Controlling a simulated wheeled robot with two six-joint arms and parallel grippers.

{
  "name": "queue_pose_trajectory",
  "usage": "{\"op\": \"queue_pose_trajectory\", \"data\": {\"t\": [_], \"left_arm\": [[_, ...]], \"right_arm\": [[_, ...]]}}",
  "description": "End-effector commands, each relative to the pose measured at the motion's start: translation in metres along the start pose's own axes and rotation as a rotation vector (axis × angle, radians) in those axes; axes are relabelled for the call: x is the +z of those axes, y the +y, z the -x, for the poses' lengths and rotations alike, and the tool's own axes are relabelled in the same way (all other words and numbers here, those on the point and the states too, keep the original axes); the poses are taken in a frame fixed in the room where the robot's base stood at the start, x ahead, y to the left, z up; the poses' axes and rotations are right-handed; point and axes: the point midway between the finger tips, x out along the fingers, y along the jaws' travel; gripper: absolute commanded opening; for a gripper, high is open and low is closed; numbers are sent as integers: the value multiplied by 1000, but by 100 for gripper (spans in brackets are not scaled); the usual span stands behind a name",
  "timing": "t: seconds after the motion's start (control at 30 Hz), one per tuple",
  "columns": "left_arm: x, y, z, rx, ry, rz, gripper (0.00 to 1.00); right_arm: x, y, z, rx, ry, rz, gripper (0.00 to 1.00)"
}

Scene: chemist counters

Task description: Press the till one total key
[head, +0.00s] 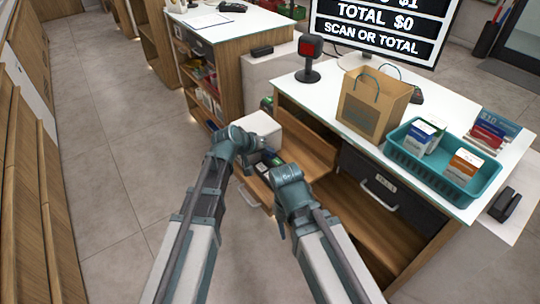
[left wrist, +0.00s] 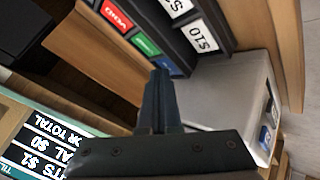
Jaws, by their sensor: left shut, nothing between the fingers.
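The till one total key cannot be named for certain. In the left wrist view a dark key panel carries a red key (left wrist: 116,14) lettered OPEN, a green key (left wrist: 146,44) and a blue key (left wrist: 172,67), whose lettering is too small to read. My left gripper (left wrist: 161,76) is shut and empty, its tips in front of the panel close to the blue key; I cannot tell whether they touch. In the head view my left wrist (head: 238,143) is beside the white box (head: 262,124) of the till. My right gripper (head: 281,229) points down at the counter's front, its fingers barely visible.
A screen (head: 378,28) reads TOTAL $0 and SCAN OR TOTAL. A paper bag (head: 362,112), a teal basket (head: 402,166) and a scanner (head: 309,60) stand on the white counter. A drawer handle (head: 380,194) juts out below. The floor at left is clear.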

Motion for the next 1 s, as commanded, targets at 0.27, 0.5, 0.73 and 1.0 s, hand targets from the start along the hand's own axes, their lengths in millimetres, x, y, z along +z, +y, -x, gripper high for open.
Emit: {"op": "queue_pose_trajectory", "data": {"t": [0.27, 0.5, 0.73, 1.0], "left_arm": [[1, -1, -2, 0, 0, 0, 0], [1, -1, -1, 0, 0, 0, 0], [-5, 5, 6, 0, 0, 0, 0], [-7, 7, 10, 0, 0, 0, 0]], "right_arm": [[0, 0, -2, 0, 0, 0, 50], [0, 0, -1, 0, 0, 0, 50], [0, 1, 9, 0, 0, 0, 50], [1, 1, 14, 0, 0, 0, 50]]}}
